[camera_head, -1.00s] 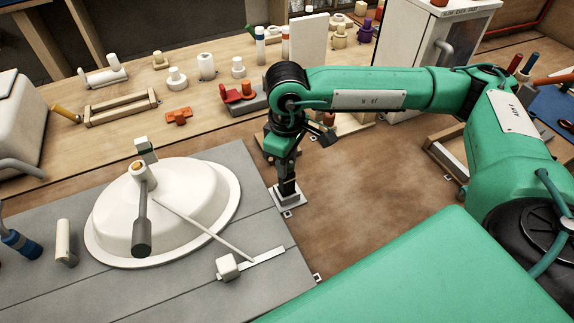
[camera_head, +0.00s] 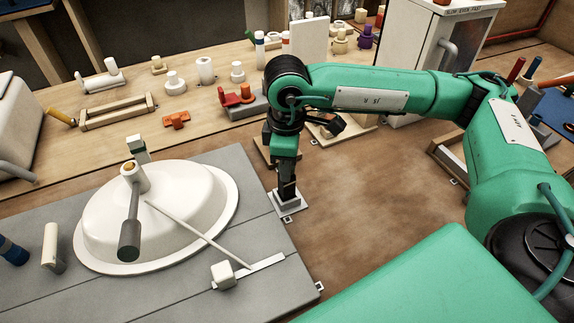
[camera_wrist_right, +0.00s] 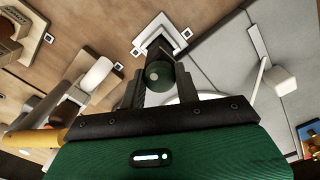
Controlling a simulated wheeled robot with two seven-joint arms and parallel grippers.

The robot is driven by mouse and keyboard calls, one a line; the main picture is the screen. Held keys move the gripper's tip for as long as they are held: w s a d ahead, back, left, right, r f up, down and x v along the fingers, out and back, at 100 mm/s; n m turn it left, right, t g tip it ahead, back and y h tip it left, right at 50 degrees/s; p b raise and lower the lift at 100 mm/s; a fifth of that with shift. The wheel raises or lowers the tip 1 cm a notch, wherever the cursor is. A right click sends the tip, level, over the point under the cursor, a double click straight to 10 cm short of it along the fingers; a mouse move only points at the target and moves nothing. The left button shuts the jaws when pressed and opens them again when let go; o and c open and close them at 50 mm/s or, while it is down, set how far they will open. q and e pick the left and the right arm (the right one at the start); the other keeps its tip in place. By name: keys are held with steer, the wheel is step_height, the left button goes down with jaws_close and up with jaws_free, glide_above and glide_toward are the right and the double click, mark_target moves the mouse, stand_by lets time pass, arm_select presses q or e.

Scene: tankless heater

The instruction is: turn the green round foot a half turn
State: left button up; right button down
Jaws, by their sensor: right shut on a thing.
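The green round foot (camera_wrist_right: 158,76) is a dark green round piece with a small pale dot, between the fingers of my right gripper in the right wrist view. My right gripper (camera_wrist_right: 160,88) is shut on it. In the head view my right gripper (camera_head: 287,190) points down at a small white square plate (camera_head: 290,207) beside the grey board's right edge. The fingers hide the foot there. The plate also shows in the right wrist view (camera_wrist_right: 152,42). My left gripper is not in view.
A white domed basin (camera_head: 195,205) with a grey-headed tool lies on the grey board (camera_head: 255,215) to the left. A white block (camera_head: 223,274) sits near the board's front edge. Small parts and a wooden frame (camera_head: 118,111) stand behind. Brown tabletop (camera_head: 350,200) right of the gripper is clear.

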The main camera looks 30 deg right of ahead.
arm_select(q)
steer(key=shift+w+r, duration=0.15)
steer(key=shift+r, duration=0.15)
arm_select(e)
steer(key=shift+s+f, duration=0.1)
steer(key=shift+f, duration=0.05)
steer(key=c, duration=1.2)
jaws_free()
steer(key=shift+f+m+b, duration=0.15)
steer(key=shift+m+b, duration=0.7)
steer(key=shift+m, duration=0.05)
steer(key=shift+m+b, duration=0.6)
steer(key=shift+m, duration=0.5)
steer(key=shift+m+b, duration=0.3)
steer(key=shift+m, duration=0.5)
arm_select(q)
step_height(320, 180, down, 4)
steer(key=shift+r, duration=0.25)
arm_select(e)
steer(key=shift+r, duration=0.25)
